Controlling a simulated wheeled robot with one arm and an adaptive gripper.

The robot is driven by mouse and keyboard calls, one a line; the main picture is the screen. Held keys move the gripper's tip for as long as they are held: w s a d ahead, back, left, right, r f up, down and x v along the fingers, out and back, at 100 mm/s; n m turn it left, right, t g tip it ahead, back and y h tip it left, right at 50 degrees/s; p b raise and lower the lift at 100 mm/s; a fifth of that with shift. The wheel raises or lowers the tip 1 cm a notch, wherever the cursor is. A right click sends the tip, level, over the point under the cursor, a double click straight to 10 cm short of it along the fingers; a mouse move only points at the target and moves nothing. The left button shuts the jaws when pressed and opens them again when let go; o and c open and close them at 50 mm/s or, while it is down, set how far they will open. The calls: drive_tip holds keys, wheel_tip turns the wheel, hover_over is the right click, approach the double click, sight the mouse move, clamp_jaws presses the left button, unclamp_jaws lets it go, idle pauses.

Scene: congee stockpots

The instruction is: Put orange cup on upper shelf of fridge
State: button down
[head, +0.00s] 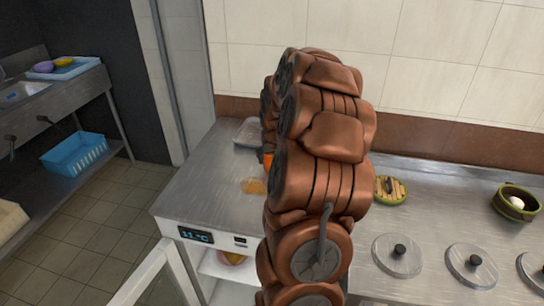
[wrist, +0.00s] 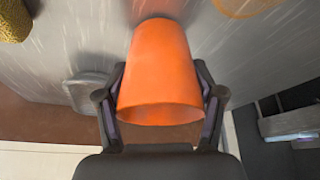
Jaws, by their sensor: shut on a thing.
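The orange cup (wrist: 160,70) is between the two fingers of my gripper (wrist: 158,82) in the wrist view, its wide rim toward the palm. The fingers press on its sides. In the head view only a sliver of the cup (head: 267,162) shows; my arm hides the rest and the gripper. The cup is over or near the steel counter; its height cannot be told. The fridge (head: 217,241) is under the counter's left end, with a display reading 11 °C. Its front is open, showing a white shelf (head: 211,267) with a bowl (head: 233,258) on it, partly hidden by my arm.
A white frame, apparently the fridge door (head: 146,277), stands out at the front left. On the counter (head: 205,185) are a grey tray (head: 247,132), a small orange-yellow item (head: 253,186), a green dish (head: 390,189), a bowl (head: 516,202) and several lids (head: 397,256).

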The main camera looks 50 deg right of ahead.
drive_tip(key=shift+f, duration=0.15)
drive_tip(key=shift+c, duration=0.6)
unclamp_jaws()
drive_tip(key=b+v, duration=0.3)
drive_tip(key=v, duration=0.9)
